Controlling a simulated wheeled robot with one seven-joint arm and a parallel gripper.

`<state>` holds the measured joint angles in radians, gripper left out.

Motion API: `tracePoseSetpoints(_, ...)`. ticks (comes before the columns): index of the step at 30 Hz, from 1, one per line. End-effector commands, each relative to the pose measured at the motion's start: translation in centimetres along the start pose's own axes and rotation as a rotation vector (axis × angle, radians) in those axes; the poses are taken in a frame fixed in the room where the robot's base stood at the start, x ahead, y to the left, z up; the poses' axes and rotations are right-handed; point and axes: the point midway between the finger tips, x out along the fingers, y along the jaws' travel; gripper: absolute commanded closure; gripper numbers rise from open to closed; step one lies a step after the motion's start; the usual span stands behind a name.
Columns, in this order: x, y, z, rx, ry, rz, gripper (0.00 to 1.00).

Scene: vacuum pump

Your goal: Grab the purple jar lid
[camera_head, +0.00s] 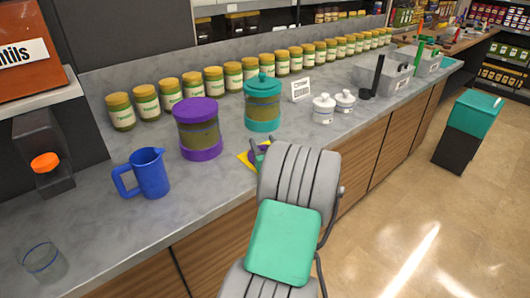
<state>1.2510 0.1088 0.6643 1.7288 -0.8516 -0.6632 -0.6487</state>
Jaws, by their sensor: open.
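A jar (199,132) with a purple lid (195,108) and a purple base stands upright on the grey counter, left of the middle. The lid sits on top of the jar. My arm reaches in from the bottom right, and my gripper (260,147) is open over the counter, right of the jar and apart from it. Below the gripper lies a flat yellow piece (243,158) with something purple and round-looking beside it, mostly hidden by the gripper and arm, so I cannot tell what it is.
A jar with a teal lid (262,84) stands behind my gripper. A blue pitcher (150,174) and a glass (43,261) are to the left. Several yellow-lidded jars (213,80) line the back wall. Two white jars (324,109) stand to the right.

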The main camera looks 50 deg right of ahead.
Motion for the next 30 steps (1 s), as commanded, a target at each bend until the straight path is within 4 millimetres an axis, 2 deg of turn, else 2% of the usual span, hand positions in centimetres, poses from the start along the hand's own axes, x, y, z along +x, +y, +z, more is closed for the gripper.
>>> tracePoseSetpoints(7,0.48,-0.05,0.11,0.0,-0.001,0.0,0.47)
tracePoseSetpoints(26,0.45,-0.05,0.09,0.0,-0.001,-0.001,0.98)
tracePoseSetpoints(30,0.44,-0.05,0.09,0.0,-0.001,-0.001,1.0)
